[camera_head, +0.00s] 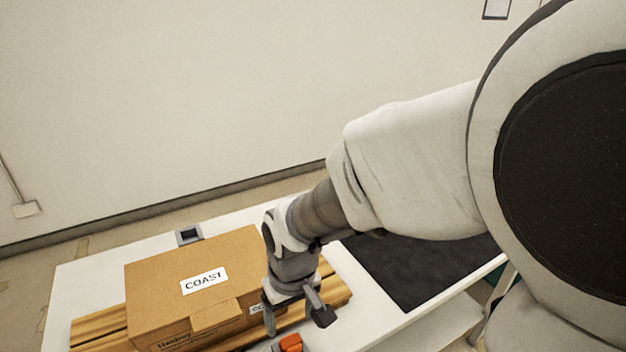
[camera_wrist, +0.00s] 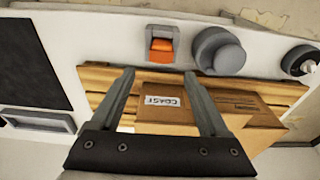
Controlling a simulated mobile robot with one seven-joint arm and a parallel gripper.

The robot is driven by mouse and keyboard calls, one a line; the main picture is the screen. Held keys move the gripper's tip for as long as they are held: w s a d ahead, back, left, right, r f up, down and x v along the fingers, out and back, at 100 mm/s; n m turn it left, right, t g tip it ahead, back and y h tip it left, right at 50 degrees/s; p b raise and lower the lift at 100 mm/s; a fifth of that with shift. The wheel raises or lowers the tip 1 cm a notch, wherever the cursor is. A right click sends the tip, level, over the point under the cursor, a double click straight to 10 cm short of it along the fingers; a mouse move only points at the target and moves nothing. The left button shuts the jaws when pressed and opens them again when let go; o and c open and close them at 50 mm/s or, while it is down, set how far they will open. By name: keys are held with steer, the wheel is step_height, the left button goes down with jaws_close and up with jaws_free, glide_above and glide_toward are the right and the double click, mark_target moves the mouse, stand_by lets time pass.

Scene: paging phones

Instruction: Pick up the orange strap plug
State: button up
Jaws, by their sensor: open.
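The orange strap plug (camera_wrist: 162,47) sits in a grey holder on the white table in the wrist view, beyond my fingertips and slightly left of the middle. In the head view only an orange part of it (camera_head: 291,342) shows at the bottom edge; the rest is cut off. My gripper (camera_wrist: 159,75) is open and empty, with its two fingers spread apart. In the head view my gripper (camera_head: 296,314) hangs above the plug, beside the cardboard box, pointing down. The plug is not between the fingers.
A cardboard box (camera_head: 165,279) labelled COAST stands on wooden slats (camera_head: 95,330) beside my gripper. A grey round knob (camera_wrist: 219,52) is close right of the plug, with a dial (camera_wrist: 301,61) farther right. A dark mat (camera_head: 420,268) covers the table's right part.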

mark_target(291, 342)
steer(key=f, duration=0.4)
steer(key=shift+w+a+b, duration=0.1)
steer(key=shift+w+b, duration=0.15)
steer(key=shift+b, duration=0.05)
step_height(291, 342, down, 5)
steer(key=shift+a+f+b, duration=0.1)
steer(key=shift+a+b, duration=0.05)
steer(key=shift+b, duration=0.45)
jaws_close()
